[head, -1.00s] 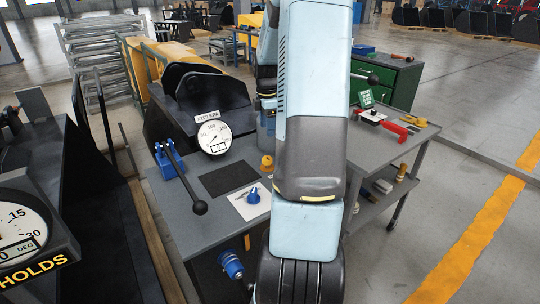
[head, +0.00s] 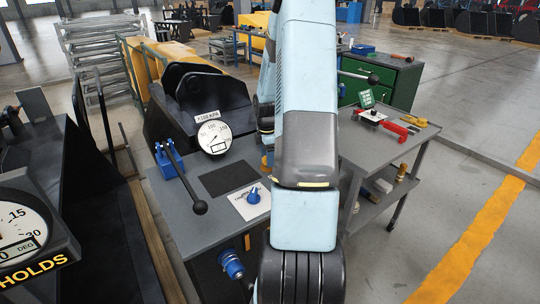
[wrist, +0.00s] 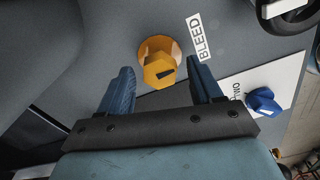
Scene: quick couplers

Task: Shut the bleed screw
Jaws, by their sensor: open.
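My gripper (wrist: 160,78) is open, with one blue-grey finger on each side of the screw's near part. I see a gap between each finger and the screw; how far above the bench the fingertips are, I cannot tell. In the head view my arm covers most of the screw and the gripper.
A blue knob on a white plate (head: 253,196) is close to the right finger. A pressure gauge (head: 213,138) and a blue lever with a black ball handle (head: 200,207) stand to the left. A grey cart (head: 385,160) with tools is at right.

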